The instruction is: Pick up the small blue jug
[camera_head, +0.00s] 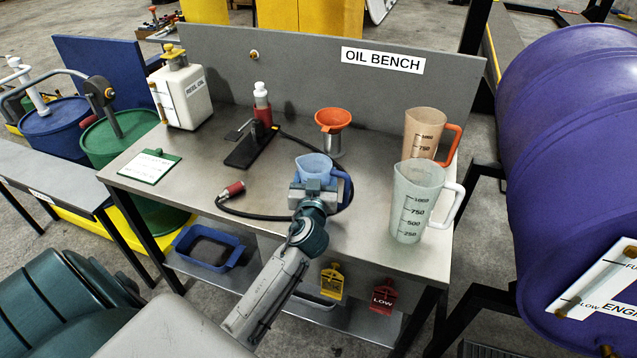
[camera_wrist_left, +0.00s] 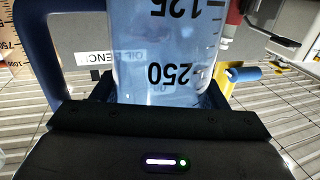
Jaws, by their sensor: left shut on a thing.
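The small blue jug (camera_head: 314,166) is at the middle of the oil bench, near its front half. Its dark blue handle (camera_head: 345,188) points right in the head view. My left gripper (camera_head: 314,187) reaches in from the front and is shut on the jug's body. In the left wrist view the jug (camera_wrist_left: 165,50) fills the middle, upside down in the picture, with 125 and 250 marks. The gripper (camera_wrist_left: 160,100) hides one end of it there. Whether the jug touches the bench top is hidden by the gripper. My right gripper is not in view.
A clear jug (camera_head: 415,200) and an orange-handled jug (camera_head: 424,132) stand to the right. An orange funnel (camera_head: 333,120) stands behind. A black hose (camera_head: 270,217) curls around the left gripper area. A white oil container (camera_head: 182,95) and green clipboard (camera_head: 151,166) are at left.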

